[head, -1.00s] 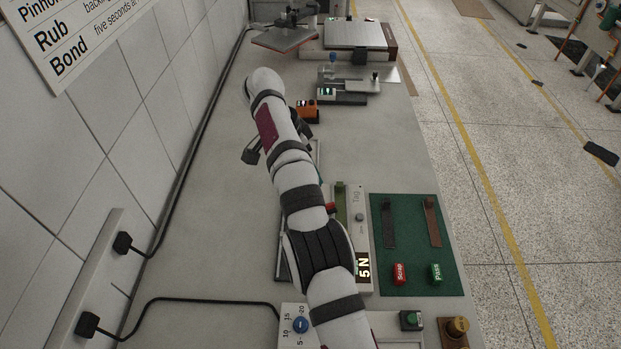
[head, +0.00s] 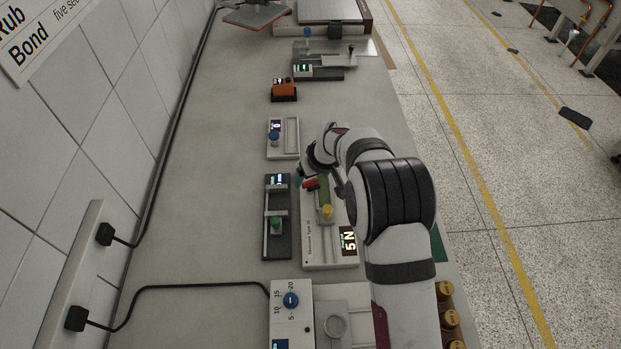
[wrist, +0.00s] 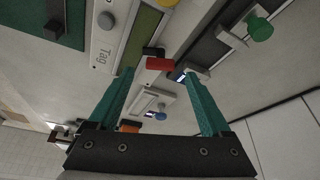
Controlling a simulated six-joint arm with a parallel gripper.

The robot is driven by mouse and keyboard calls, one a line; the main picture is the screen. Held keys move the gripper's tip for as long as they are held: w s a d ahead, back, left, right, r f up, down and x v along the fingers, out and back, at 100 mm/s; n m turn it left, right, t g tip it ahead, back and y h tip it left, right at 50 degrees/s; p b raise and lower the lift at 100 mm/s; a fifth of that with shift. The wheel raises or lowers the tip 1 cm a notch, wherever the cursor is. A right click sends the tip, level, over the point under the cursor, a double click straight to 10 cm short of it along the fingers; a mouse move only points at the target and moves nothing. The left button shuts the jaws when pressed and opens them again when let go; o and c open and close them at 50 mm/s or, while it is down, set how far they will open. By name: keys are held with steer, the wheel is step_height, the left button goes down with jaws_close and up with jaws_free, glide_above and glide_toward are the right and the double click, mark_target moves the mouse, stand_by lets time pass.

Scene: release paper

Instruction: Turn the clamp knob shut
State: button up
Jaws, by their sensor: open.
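A red block (head: 310,183), with a black part beside it, sits at the far end of the long pale device (head: 312,243) with the 5 N display. It looks like the clamp knob, but no label confirms this. In the wrist view the red block (wrist: 159,64) lies ahead between my gripper's (wrist: 160,74) two teal fingertips. My gripper is open and empty; I cannot tell whether a fingertip touches the block. In the head view only a bit of teal finger shows by the red block, with the rest hidden behind my wrist. A yellow knob (head: 327,212) stands nearer on the same device.
A dark slide unit with a green knob (head: 275,224) stands to the left. A small pale unit with a blue knob (head: 275,138) and an orange box (head: 284,90) stand farther off. A dial unit (head: 291,300) is at the front. The bench left of these is clear.

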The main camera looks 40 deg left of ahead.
mark_target(310, 182)
steer(key=shift+x, duration=1.55)
jaws_close()
steer(key=shift+s+m+t+h, duration=0.1)
steer(key=shift+m+t+h, duration=0.25)
steer(key=shift+m, duration=0.8)
steer(key=shift+s+m+t+h, duration=0.1)
steer(key=shift+m+t+h, duration=0.2)
steer(key=shift+m, duration=0.85)
jaws_free()
steer(key=shift+r, duration=0.15)
